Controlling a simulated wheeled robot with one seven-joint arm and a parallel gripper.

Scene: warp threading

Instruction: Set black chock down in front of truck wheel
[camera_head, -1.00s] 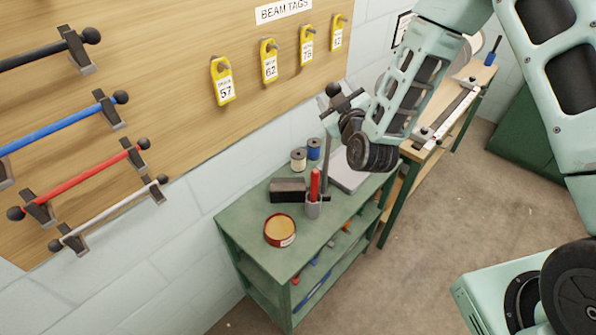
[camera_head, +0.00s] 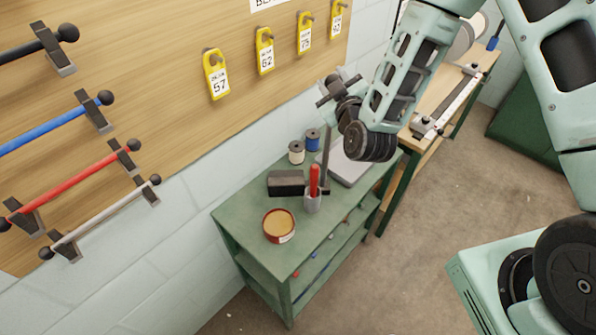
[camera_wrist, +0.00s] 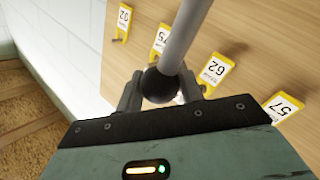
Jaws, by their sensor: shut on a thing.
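No truck wheel and no chock that I can make out show in either view. My gripper (camera_head: 336,90) is above the back of the green cart, near the wall. In the wrist view, its fingers (camera_wrist: 160,95) are shut on the end of a grey rod (camera_wrist: 185,35), at or just beside a black ball (camera_wrist: 159,85). The rod runs from the ball out past the top of that view, so its far end is hidden. A dark block (camera_head: 286,183) lies on the cart top, well below my gripper and apart from it.
The green cart (camera_head: 250,212) also carries a round tin (camera_head: 279,226), two spools (camera_head: 297,152), a cup with a red-handled tool (camera_head: 314,180) and a grey plate (camera_head: 350,168). Rods hang on the wooden wall board (camera_head: 170,60) with yellow tags (camera_head: 216,75).

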